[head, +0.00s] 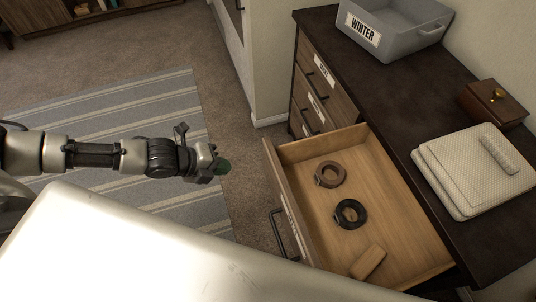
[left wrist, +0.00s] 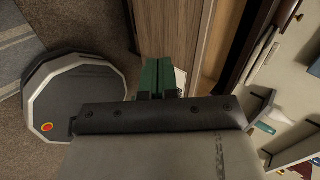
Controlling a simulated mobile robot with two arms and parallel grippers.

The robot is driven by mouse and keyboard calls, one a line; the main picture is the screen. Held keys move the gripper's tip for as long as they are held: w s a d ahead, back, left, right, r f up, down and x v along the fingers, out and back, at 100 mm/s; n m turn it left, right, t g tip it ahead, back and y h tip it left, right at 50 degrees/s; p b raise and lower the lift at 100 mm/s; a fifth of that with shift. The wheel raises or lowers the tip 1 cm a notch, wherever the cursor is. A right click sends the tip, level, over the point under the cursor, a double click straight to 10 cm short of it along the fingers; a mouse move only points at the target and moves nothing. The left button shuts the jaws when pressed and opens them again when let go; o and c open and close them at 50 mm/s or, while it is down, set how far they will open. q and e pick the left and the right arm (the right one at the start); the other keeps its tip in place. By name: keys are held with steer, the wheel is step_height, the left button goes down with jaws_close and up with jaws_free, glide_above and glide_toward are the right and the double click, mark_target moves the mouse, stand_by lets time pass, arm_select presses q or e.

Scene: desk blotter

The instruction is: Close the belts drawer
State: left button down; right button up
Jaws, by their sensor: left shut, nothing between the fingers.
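The belts drawer (head: 403,205) stands pulled well out of the dark-topped dresser in the head view. Inside lie a coiled brown belt (head: 330,174), a coiled black belt (head: 350,214) and a tan block-like item (head: 368,262). Its front carries a dark bar handle (head: 283,235) and a white label too oblique to read. My left gripper (head: 224,168) is shut and empty, left of the drawer front and apart from it. Its green fingertips (left wrist: 155,79) are together in the left wrist view, with wood panelling beyond them. My right gripper is not in view.
Closed labelled drawers (head: 318,84) sit in the dresser beyond the open one. On the dresser top (head: 390,110) stand a grey bin marked WINTER (head: 390,28), a small wooden box (head: 493,101) and a folded pale textile (head: 470,175). A striped rug (head: 110,110) covers the floor at left.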

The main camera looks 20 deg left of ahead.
arm_select(q)
steer(key=s+r, duration=0.1)
glide_toward(271, 171)
steer(key=shift+m, duration=0.4)
steer(key=x, duration=0.5)
steer(key=shift+w+f+b, duration=0.1)
steer(key=shift+f+b, duration=0.3)
steer(key=shift+f, duration=0.05)
steer(key=shift+w+d, duration=0.3)
steer(key=shift+d, duration=0.1)
steer(key=shift+d, duration=0.1)
